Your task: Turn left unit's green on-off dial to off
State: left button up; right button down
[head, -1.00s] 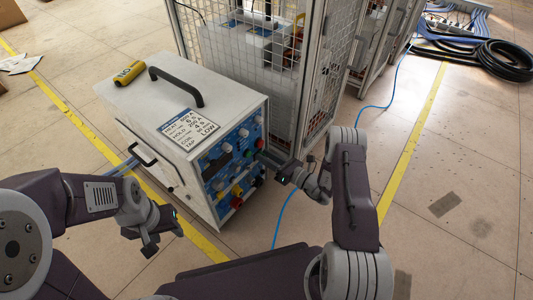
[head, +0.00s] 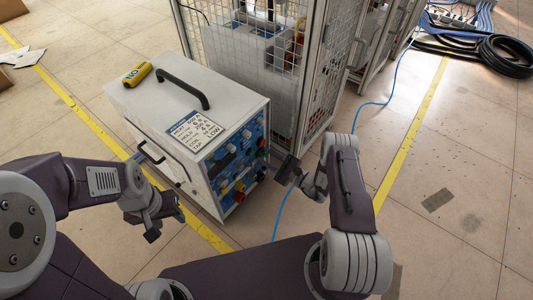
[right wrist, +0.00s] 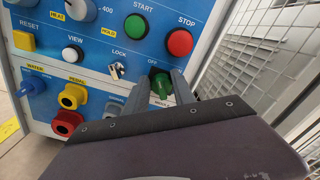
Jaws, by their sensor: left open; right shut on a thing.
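The white heater unit (head: 185,110) stands left of centre in the head view, with its blue control panel (head: 232,158) facing right and toward me. In the right wrist view the green on-off dial (right wrist: 160,87) sits low on the panel, below the red stop button, with an OFF label above it. My right gripper (right wrist: 164,82) has its two fingers on either side of this dial, shut on it. The fingers hide parts of the labels near it. In the head view my right gripper (head: 271,160) is at the panel's right edge. My left gripper (head: 167,225) is open and empty, in front of the unit.
A key (right wrist: 117,71) sits in the lock left of the dial. Yellow and red sockets (right wrist: 71,97) are at lower left. A mesh cage (head: 325,80) stands close behind the unit.

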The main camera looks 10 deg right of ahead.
jog(key=shift+s+a+n+p, duration=0.1)
jog(key=shift+n+p, duration=0.4)
jog(key=shift+n, duration=0.7)
jog(key=shift+f, duration=0.1)
jog(key=c, duration=1.1)
grip_release()
jog(key=shift+o, duration=0.2)
jog(key=p+v, duration=0.4)
jog(key=v, duration=0.5)
jog(key=shift+p, duration=0.3)
